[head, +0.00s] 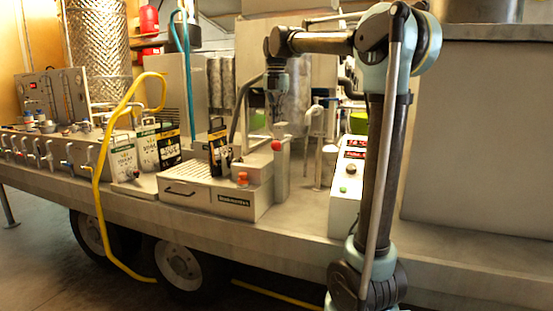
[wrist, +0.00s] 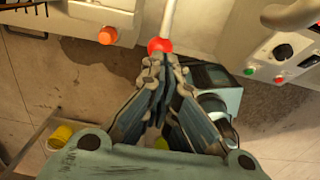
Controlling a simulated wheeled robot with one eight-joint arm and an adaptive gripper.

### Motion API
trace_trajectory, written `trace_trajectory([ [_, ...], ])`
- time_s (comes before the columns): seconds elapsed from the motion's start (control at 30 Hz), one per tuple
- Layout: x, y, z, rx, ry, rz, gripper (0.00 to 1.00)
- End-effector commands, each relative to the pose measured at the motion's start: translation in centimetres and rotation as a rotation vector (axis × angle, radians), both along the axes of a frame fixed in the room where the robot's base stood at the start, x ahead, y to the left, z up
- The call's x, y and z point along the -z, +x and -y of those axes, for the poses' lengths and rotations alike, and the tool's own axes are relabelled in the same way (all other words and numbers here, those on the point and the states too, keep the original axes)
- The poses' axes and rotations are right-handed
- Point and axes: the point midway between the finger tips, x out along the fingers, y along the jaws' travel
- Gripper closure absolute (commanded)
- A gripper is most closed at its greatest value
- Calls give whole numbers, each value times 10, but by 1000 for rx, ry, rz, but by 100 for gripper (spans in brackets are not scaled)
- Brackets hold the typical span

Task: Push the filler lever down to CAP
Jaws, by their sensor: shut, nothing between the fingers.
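The filler lever (wrist: 168,22) is a pale rod with a red ball knob (wrist: 160,46) at its end. In the head view the red knob (head: 276,145) shows in front of the upright post of the grey filler unit (head: 235,204). My gripper (head: 275,112) points down above the knob, with a visible gap in the head view. In the wrist view its closed, empty fingertips (wrist: 158,62) appear right at the knob's near edge; I cannot tell from that view whether they touch. No CAP marking is legible.
An orange button (head: 242,178) sits on the filler unit, left of the lever. A white control box (head: 347,185) with a green button stands to the right. Cartons (head: 124,160) and a yellow hose (head: 97,180) are at the left. Bare bench lies right of my arm.

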Motion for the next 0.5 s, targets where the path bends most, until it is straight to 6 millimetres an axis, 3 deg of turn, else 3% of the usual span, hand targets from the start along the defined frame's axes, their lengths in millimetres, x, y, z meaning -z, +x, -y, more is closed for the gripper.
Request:
trace_trajectory([
  [0.5,21,0,0,0,0,0,100],
])
